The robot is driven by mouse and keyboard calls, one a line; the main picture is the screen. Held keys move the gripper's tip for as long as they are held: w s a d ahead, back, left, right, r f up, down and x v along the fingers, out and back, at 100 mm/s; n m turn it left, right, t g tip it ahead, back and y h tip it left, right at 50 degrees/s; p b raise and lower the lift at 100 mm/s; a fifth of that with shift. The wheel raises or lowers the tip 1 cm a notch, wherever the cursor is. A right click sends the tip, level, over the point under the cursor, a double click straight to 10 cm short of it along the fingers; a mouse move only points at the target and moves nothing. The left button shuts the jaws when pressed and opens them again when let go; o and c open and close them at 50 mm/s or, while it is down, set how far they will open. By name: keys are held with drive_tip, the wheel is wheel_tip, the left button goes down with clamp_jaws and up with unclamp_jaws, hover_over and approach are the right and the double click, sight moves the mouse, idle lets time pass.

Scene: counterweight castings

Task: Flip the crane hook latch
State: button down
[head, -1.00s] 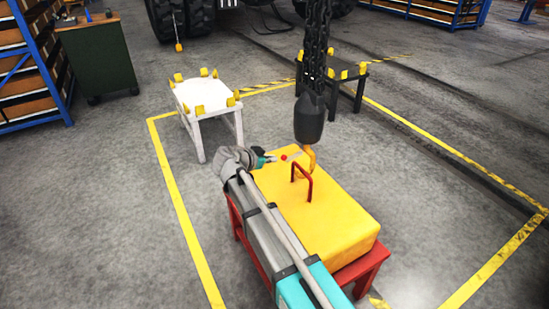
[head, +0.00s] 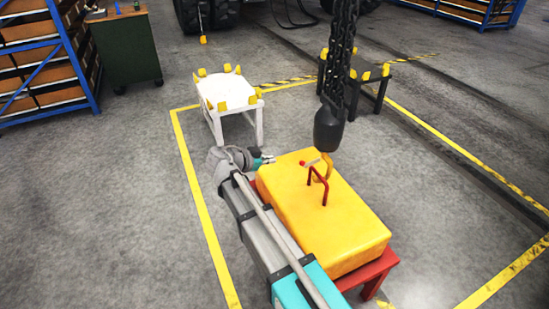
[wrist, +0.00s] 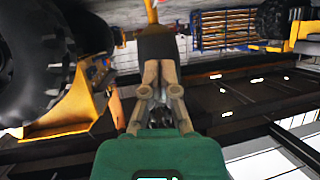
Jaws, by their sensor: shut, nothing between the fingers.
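The yellow crane hook (head: 327,166) hangs from a dark hook block (head: 329,129) on a chain. It reaches down to the red lifting handle (head: 318,190) on top of the yellow casting. The latch (head: 312,162) is a pale bar at the hook, with a red ball (head: 303,163) at its left end. My gripper (head: 270,159) is shut and empty, left of the red ball with a clear gap. In the wrist view my gripper's fingers (wrist: 160,90) are together. A dark body and an orange piece show beyond them, probably the hook block and hook.
The yellow casting (head: 333,225) rests on a red stand (head: 372,272). A white stand (head: 228,93) with yellow corner blocks is behind left, a black stand (head: 375,78) behind right. Yellow floor lines surround the area. My arm lies along the casting's left side.

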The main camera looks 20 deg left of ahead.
idle(0.4)
drive_tip(key=g+p, duration=0.1)
drive_tip(key=w+m+g+p, duration=0.1)
drive_tip(key=w+p, duration=0.1)
drive_tip(key=p, duration=0.1)
drive_tip(key=shift+w+a+r+g+y, duration=0.1)
drive_tip(key=shift+a+r+g+y, duration=0.2)
drive_tip(key=shift+r+g, duration=0.1)
drive_tip(key=shift+f, duration=0.1)
drive_tip(key=b+x, duration=0.8)
drive_tip(key=x, duration=0.5)
drive_tip(key=shift+w+f+b, duration=0.25)
drive_tip(key=shift+w+b, duration=0.05)
idle(0.4)
